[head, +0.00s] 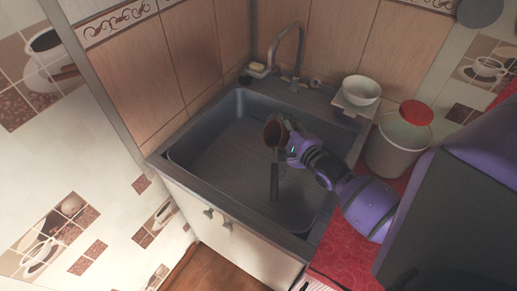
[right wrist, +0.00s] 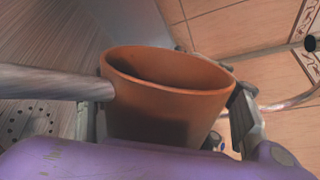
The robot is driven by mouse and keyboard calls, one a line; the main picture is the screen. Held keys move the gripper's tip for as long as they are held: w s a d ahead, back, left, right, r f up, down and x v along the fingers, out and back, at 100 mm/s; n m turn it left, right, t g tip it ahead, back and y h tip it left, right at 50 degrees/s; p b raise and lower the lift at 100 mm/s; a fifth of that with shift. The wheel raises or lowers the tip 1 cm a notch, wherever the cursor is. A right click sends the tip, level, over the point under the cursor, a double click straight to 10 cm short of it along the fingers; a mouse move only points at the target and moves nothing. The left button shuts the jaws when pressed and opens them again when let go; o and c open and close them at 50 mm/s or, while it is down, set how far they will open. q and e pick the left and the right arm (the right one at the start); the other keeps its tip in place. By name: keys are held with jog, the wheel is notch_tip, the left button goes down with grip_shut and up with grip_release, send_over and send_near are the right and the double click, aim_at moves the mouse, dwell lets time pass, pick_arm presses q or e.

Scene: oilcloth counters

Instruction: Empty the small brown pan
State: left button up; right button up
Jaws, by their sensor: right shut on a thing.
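The small brown pan (head: 272,134) is held over the dark grey sink (head: 205,135). In the head view its opening faces left, so it looks tipped, and its dark handle (head: 274,182) points down the picture. My right gripper (head: 284,137) is shut on the pan's body. In the right wrist view the pan (right wrist: 165,100) sits between the fingers, its handle (right wrist: 50,82) reaching left. The inside of the pan is dark, and I cannot tell whether anything is in it. My left gripper is not in view.
The tap (head: 298,50) rises behind the sink, with a soap dish (head: 257,70) beside it. A white bowl (head: 361,88) stands at the sink's back right corner. A red-lidded container (head: 397,145) stands on the red counter (head: 345,258). The sink's left part is clear.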

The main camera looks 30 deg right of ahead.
jog(key=shift+r, duration=0.2)
jog(key=shift+w+r, duration=0.1)
jog(key=shift+r, duration=0.2)
jog(key=shift+a+f+n, duration=0.1)
jog(key=shift+f+n, duration=0.05)
jog(key=shift+n, duration=0.25)
jog(key=shift+r, duration=0.3)
jog(key=shift+f+n+h, duration=0.15)
jog(key=shift+n+h, duration=0.15)
jog(key=shift+a+r, duration=0.1)
jog(key=shift+r, duration=0.2)
jog(key=shift+a+f, duration=0.15)
jog(key=shift+f, duration=0.05)
jog(key=shift+a+r+n, duration=0.2)
jog(key=shift+r+n, duration=0.05)
jog(key=shift+n, duration=0.05)
jog(key=shift+a+f, duration=0.1)
jog(key=shift+f, duration=0.1)
jog(key=shift+w+a+r, duration=0.1)
jog(key=shift+r, duration=0.1)
jog(key=shift+a+f, duration=0.1)
jog(key=shift+a, duration=0.1)
